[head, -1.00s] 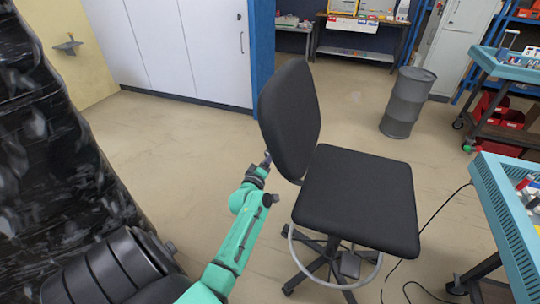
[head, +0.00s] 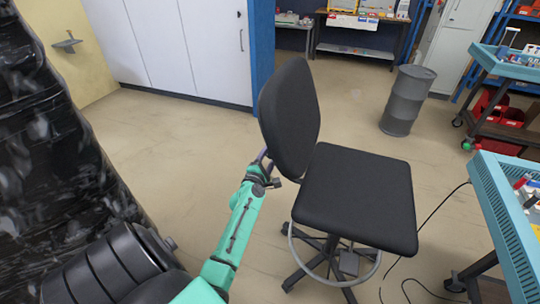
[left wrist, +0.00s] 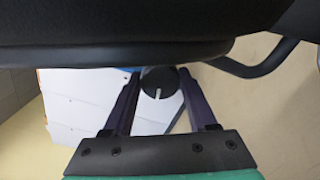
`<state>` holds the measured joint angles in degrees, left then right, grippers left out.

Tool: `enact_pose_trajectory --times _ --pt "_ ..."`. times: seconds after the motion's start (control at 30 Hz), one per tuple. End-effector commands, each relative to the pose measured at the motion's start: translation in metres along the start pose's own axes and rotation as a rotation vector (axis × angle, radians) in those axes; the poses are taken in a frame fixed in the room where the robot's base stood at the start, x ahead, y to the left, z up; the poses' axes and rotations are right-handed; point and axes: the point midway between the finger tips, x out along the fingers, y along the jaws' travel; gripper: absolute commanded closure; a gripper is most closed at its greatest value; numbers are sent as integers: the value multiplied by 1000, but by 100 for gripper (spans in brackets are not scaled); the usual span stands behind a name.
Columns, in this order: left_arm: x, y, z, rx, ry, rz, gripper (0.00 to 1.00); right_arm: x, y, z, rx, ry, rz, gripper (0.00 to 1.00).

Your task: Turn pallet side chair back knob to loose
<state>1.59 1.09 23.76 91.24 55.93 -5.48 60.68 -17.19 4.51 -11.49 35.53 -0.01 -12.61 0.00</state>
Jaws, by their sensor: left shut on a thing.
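The black office chair (head: 355,195) stands in the middle of the head view, its backrest (head: 290,118) to the left of the seat. The black round chair back knob (left wrist: 160,78) shows in the left wrist view just under the backrest edge, with a pale line on its face pointing toward the gripper base. My left gripper (head: 265,158) reaches the lower left side of the backrest. In the left wrist view its two dark fingers (left wrist: 160,88) are closed on the knob from both sides. In the head view the knob is hidden. My right gripper is not in view.
A black plastic-wrapped pallet load (head: 50,150) stands close on the left. A grey drum (head: 407,100) stands farther back. The floor left of the chair is clear.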

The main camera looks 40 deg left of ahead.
Motion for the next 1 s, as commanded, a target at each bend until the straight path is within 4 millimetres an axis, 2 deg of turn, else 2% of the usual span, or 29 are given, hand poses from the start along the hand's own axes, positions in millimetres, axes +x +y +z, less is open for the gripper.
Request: enact_pose_trajectory --times 0.4,0.97,1.0 --pt "0 0 0 -221 0 -2 98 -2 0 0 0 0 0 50" --pt "0 -1 0 -255 1 -2 98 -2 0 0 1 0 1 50" --pt "0 -1 0 -255 1 -2 35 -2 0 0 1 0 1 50"
